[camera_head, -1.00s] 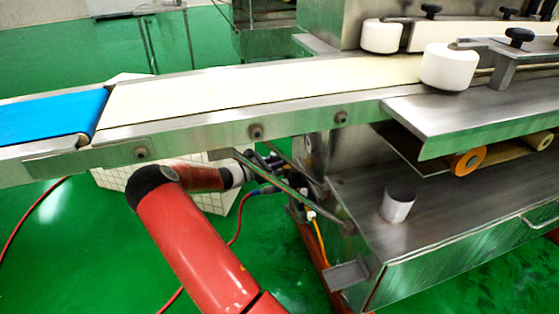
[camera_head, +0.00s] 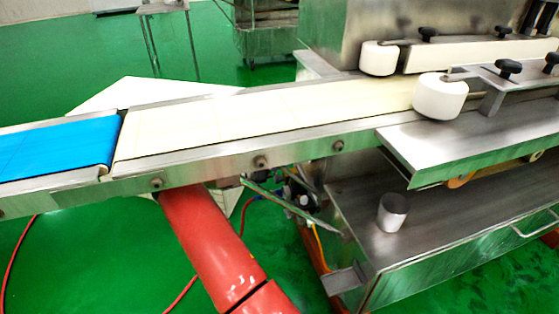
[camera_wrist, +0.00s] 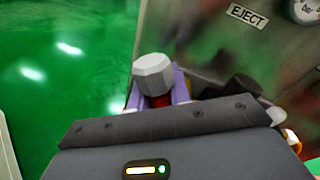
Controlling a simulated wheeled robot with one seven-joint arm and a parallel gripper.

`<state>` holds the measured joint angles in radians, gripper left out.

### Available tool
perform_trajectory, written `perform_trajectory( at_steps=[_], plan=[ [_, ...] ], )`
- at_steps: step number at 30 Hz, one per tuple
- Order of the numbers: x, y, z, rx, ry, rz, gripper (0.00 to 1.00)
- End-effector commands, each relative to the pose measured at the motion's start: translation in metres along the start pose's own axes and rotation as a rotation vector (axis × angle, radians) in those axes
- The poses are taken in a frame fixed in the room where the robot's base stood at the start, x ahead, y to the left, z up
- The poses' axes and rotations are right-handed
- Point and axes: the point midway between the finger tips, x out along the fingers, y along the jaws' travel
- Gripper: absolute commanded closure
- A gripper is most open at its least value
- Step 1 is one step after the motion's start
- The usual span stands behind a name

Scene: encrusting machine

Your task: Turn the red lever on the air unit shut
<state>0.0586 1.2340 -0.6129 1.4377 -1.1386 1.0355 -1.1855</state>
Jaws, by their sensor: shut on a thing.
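In the wrist view my gripper (camera_wrist: 156,95) has its purple fingers closed around a small red part, which looks like the red lever (camera_wrist: 160,101). A grey faceted cap (camera_wrist: 153,74) stands just above it and hides part of it. The dark grey gripper body covers the lower part of this view, so the lever's full angle cannot be told. In the head view the air unit (camera_head: 300,192) shows only partly, below the conveyor beside the machine. My gripper is hidden there behind the conveyor.
The conveyor (camera_head: 230,162) runs above my arm in the head view. A steel machine base (camera_head: 430,240) with a small metal cylinder (camera_head: 392,212) stands to the right.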

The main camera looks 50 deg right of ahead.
Motion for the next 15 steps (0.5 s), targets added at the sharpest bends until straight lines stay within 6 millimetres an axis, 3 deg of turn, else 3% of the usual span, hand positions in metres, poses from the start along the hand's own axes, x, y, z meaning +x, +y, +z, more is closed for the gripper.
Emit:
perform_trajectory(
  at_steps=[1,15],
  plan=[
    [0.002,-0.001,0.012,-0.033,-0.002,-0.002,1.0],
    [0.006,0.019,0.0,-0.468,0.084,-0.003,1.0]
  ],
)
